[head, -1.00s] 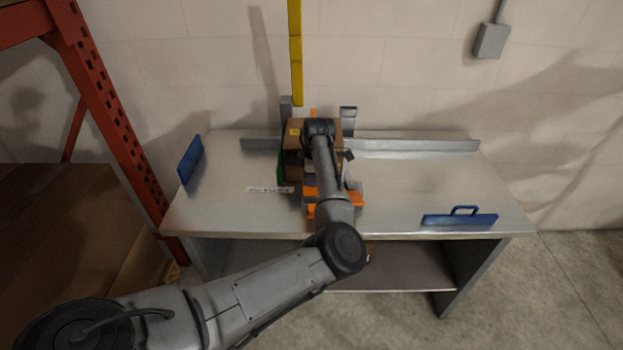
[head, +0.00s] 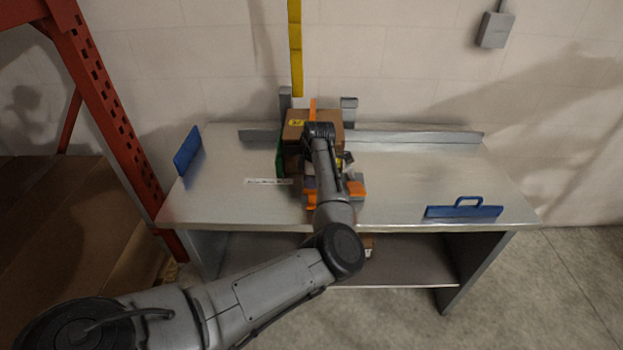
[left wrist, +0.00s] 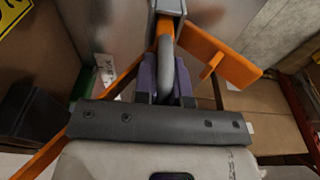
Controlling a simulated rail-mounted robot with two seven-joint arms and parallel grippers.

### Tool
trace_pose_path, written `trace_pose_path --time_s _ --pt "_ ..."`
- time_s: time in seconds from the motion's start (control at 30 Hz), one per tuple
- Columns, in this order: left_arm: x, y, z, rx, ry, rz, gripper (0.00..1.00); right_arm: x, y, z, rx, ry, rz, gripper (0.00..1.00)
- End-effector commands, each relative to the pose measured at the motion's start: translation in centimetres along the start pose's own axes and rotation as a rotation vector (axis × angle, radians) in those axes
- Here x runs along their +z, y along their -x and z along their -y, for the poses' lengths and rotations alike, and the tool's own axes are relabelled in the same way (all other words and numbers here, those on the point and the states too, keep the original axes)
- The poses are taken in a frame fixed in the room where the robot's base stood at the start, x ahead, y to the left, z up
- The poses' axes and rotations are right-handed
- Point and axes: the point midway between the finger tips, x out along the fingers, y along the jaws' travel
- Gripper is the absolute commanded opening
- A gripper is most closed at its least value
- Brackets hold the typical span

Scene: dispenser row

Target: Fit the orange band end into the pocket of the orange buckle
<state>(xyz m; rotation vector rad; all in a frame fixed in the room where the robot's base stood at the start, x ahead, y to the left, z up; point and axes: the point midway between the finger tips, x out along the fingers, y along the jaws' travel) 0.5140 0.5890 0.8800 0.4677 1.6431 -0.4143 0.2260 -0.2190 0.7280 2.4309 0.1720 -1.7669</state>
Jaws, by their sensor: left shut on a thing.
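In the head view my own wrist and forearm cover most of the gripper. Orange strap also runs along the left in the left wrist view (left wrist: 122,82), and a larger orange piece with a small tab (left wrist: 225,60) is at the right. Orange also shows at the box's front in the head view (head: 356,188). I cannot tell which orange part is the buckle; its pocket is not clearly visible. My right gripper is out of view.
A cardboard box (head: 296,132) with a yellow label stands at the back of the metal table (head: 410,185), with a green piece (head: 281,161) at its left. Blue handled plates stand at the left (head: 187,150) and front right (head: 463,211). The right middle of the table is clear.

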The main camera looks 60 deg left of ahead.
Motion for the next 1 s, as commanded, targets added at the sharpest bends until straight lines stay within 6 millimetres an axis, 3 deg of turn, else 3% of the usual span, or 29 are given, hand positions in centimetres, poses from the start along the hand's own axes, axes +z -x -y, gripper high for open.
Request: trace_pose_path --time_s 0.37,0.4,0.7,1.0 --pt "-0.02 -0.03 -0.01 0.0 0.001 0.0 0.0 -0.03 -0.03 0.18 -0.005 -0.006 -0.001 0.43" --pt "-0.02 -0.03 -0.01 0.0 0.001 0.0 0.13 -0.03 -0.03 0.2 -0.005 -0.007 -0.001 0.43" --pt "-0.02 -0.03 0.0 0.0 0.001 0.0 0.41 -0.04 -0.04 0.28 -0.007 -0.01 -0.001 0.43" --pt "-0.02 0.33 -0.01 0.0 0.001 0.0 0.41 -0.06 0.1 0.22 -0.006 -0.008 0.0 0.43"
